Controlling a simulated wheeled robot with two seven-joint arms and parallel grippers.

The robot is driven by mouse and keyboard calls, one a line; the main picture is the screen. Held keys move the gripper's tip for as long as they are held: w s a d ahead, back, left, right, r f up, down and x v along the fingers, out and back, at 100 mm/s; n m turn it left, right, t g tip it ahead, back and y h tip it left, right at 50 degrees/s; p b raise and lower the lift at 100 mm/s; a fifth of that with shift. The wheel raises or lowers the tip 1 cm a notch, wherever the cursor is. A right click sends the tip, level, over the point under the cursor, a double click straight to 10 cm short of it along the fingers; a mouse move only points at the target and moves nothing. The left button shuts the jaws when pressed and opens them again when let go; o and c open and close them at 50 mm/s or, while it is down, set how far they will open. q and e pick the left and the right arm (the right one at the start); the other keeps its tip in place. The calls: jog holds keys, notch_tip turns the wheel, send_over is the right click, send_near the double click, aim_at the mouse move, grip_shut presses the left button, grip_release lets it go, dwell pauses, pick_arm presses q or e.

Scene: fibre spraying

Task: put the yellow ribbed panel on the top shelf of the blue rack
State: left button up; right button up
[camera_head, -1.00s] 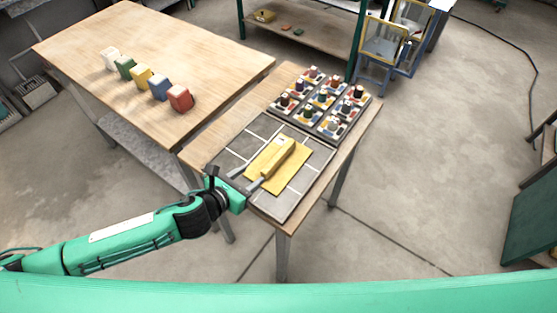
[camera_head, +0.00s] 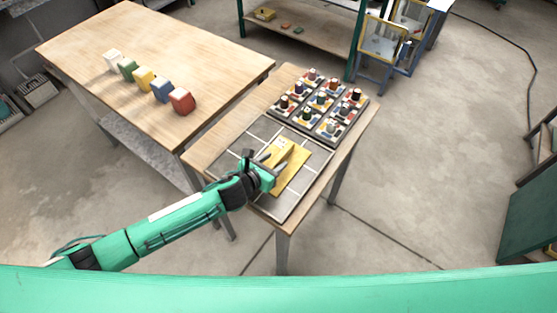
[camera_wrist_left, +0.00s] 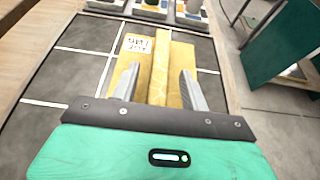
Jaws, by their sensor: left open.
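The yellow ribbed panel (camera_head: 296,160) lies flat on a grey tiled mat (camera_head: 248,134) on the small wooden table. It is a thin plate with a raised bar along its middle and a white printed label, seen in the left wrist view (camera_wrist_left: 160,62). My left gripper (camera_head: 273,160) is open at the panel's near end. In the left wrist view its two fingers (camera_wrist_left: 158,82) lie on either side of the bar, with gaps between; whether they touch the plate is unclear. A blue frame with yellow parts (camera_head: 388,45) at the top right may be the blue rack. My right gripper is out of view.
Trays of coloured knobs (camera_head: 321,103) stand just behind the mat. A larger wooden table (camera_head: 150,45) at the left holds several coloured blocks (camera_head: 162,90). A green-posted shelf (camera_head: 310,30) stands at the back. The floor (camera_head: 440,160) right of the small table is clear.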

pick_arm(q)
jog(key=shift+w+d+f, duration=0.2)
jog(key=shift+w, duration=0.1)
grip_shut()
jog(key=shift+r, duration=0.1)
jog(key=shift+r, duration=0.15)
